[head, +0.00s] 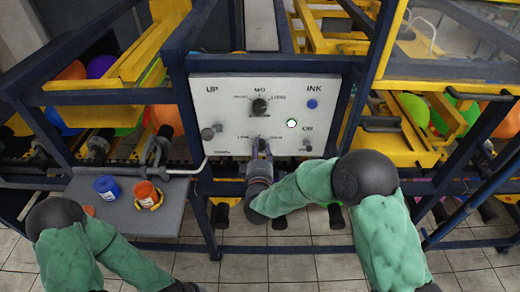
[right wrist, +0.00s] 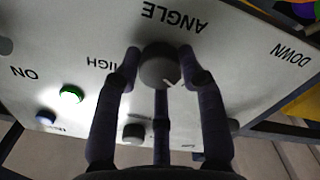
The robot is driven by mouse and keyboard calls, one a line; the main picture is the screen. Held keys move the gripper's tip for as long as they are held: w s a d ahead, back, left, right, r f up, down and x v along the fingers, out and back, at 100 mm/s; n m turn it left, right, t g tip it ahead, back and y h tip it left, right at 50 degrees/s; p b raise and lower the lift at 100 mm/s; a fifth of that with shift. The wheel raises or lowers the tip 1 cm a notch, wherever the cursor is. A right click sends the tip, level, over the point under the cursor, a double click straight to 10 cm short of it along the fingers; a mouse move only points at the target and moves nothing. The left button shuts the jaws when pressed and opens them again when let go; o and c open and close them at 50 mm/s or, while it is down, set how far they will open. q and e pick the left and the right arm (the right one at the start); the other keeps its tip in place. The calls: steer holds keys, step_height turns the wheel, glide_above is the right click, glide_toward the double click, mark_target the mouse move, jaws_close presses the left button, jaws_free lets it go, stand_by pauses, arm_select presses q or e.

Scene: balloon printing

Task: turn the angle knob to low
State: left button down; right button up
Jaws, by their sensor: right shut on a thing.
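My right gripper (head: 261,150) reaches up to the lower middle of the panel in the head view. Its fingers (right wrist: 161,75) are shut around the knob, one on each side, with a third below. The fingers hide the LOW label in the right wrist view. My left arm is low at the left; its gripper is out of view.
A grey side table (head: 125,210) holds a blue jar (head: 107,188) and an orange jar (head: 147,194). Blue and yellow frame beams surround the panel.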

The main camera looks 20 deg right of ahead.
steer(key=shift+r, duration=0.2)
steer(key=o, duration=1.1)
steer(key=shift+a+f, duration=0.1)
steer(key=shift+o, duration=0.2)
steer(key=v, duration=1.2)
